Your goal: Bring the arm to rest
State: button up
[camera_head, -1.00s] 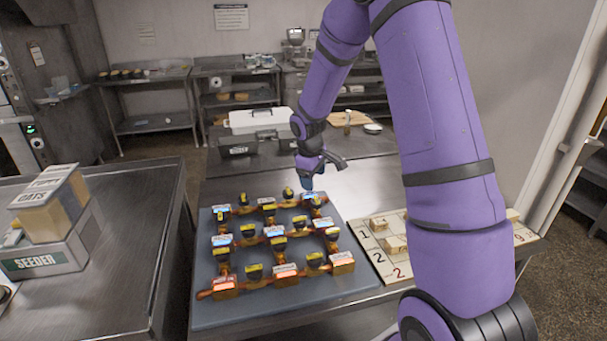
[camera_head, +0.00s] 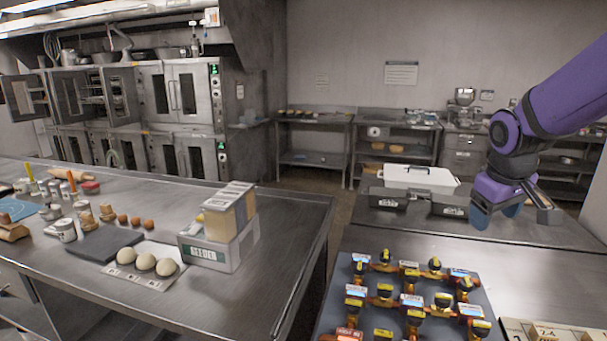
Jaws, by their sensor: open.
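My purple arm comes in from the upper right edge of the head view. My gripper (camera_head: 512,214) hangs at the right, fingers downward and spread apart, with nothing seen between them. It is above the steel counter (camera_head: 530,262), behind and to the right of the dark mat (camera_head: 334,318). The mat carries a grid of small yellow-and-black pieces and labelled blocks joined by orange parts. My gripper is apart from all of these.
A white-lidded box (camera_head: 420,178) and dark cases stand at the counter's back. A numbered board (camera_head: 515,328) lies at the lower right. The left counter (camera_head: 230,292) holds a carton crate (camera_head: 208,254), dough balls (camera_head: 145,263) and jars. Ovens (camera_head: 180,95) line the back left. A floor gap separates the counters.

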jog(key=s+a+r+m+t+y, duration=0.1)
jog(key=s+a+r, duration=0.2)
jog(key=s, duration=0.7)
jog(key=s+a+r+m+t, duration=0.1)
jog(key=s+a+r+m, duration=0.1)
jog(key=s, duration=0.9)
notch_tip(320, 180, up, 2)
jog(key=shift+a+r+y, duration=0.1)
jog(key=shift+a+y, duration=0.3)
jog(key=shift+a, duration=0.25)
